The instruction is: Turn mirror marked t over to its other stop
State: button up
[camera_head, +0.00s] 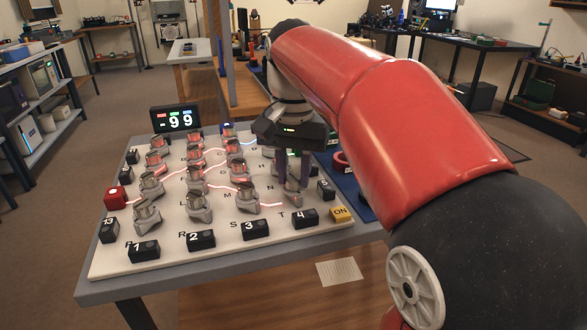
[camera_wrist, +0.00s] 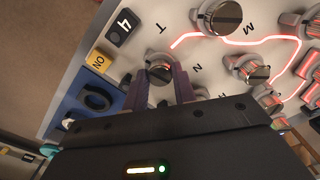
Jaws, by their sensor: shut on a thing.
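The mirror marked t (camera_head: 293,197) is a small grey mount at the front right of the white board (camera_head: 167,262), beside the printed letter T. In the wrist view its round, shiny top (camera_wrist: 160,72) shows between the purple fingers. My gripper (camera_wrist: 163,82) is shut on this mirror from above, with one finger on each side. In the head view my gripper (camera_head: 293,180) covers the upper part of the mirror, so its tilt is hard to tell.
Several like mirrors (camera_head: 199,208) stand in rows close by, with red beam lines between them. Black numbered blocks (camera_head: 255,229) and a yellow ON block (camera_head: 341,214) line the front edge.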

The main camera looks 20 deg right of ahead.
aim_at(294, 177)
jog(key=n, duration=0.6)
jog(key=shift+n, duration=0.3)
dwell(0.4)
jog(key=o, duration=1)
notch_tip(294, 177, up, 8)
jog(key=shift+f, duration=0.1)
